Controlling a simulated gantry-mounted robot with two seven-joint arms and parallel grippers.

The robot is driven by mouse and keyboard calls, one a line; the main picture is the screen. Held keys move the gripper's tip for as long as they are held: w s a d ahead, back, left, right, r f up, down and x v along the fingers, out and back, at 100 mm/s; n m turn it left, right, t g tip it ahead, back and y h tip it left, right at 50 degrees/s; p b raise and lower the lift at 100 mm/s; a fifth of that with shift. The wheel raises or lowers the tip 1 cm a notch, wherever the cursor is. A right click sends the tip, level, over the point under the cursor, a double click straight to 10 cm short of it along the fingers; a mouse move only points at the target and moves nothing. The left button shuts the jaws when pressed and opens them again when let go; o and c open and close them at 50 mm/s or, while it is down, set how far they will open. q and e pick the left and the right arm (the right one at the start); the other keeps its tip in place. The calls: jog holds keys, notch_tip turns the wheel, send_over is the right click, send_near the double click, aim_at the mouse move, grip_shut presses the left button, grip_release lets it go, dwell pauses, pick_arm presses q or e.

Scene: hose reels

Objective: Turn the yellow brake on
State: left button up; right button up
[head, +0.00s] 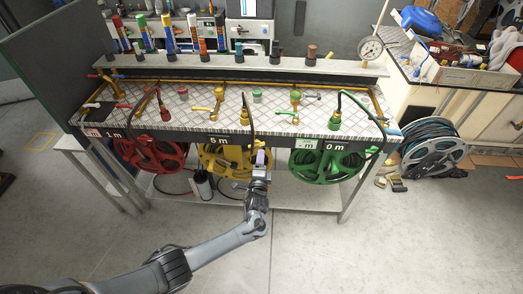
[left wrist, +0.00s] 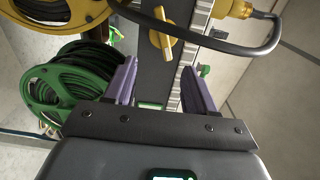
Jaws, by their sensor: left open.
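The yellow reel (head: 222,160) hangs under the bench front, between the red and green reels. A yellow brake handle (left wrist: 162,32) sits on the dark front panel in the left wrist view, beyond my fingertips and apart from them. In the head view a small bit of the yellow brake (head: 258,144) shows just above my gripper. My left gripper (head: 261,160) is at the front of the bench, at the right side of the yellow reel. Its two purple-grey fingers (left wrist: 158,78) are apart with nothing between them. My right gripper is not in view.
The green reel (head: 328,165) is close to the right of my gripper, and the red reel (head: 148,155) is at the left. A black hose (head: 250,118) arches down from the bench top near my gripper. A dark bottle (head: 202,185) stands on the lower shelf. The floor in front is clear.

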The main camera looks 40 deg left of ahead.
pick_arm(q)
jog(key=p+v, duration=0.1)
jog(key=v, duration=0.3)
jog(key=shift+s+d, duration=0.1)
jog(key=shift+s, duration=0.3)
